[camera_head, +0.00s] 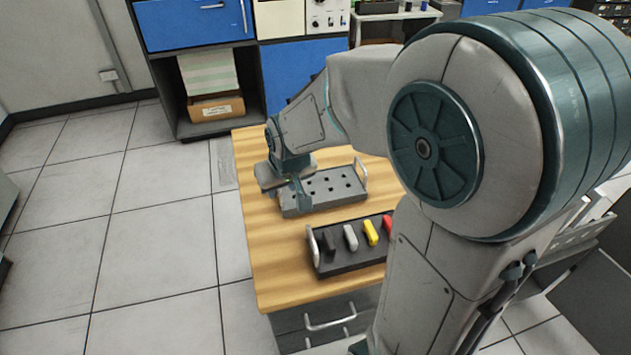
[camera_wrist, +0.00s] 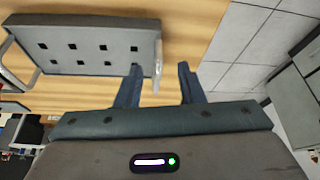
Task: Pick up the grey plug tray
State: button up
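The grey plug tray (camera_head: 335,201) lies on the wooden table, its top marked with rows of dark square holes. A pale upright handle (camera_head: 362,174) shows at its right end. My gripper (camera_head: 298,193) is at the tray's left end and hides the handle there. In the wrist view the tray (camera_wrist: 100,67) fills the upper left, with its near handle (camera_wrist: 155,70) toward the fingers. My gripper (camera_wrist: 160,84) is open there, one finger on each side of that handle in the picture. I cannot tell whether either finger touches it.
A dark tray (camera_head: 345,267) with black, white, yellow and red plugs stands nearer on the same wooden table (camera_head: 275,270). My arm hides the table's right side. Blue cabinets (camera_head: 195,25) and an open shelf with a box (camera_head: 216,107) stand behind. Floor is clear at left.

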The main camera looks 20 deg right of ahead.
aim_at(281, 194)
jog(key=shift+x, duration=3.05)
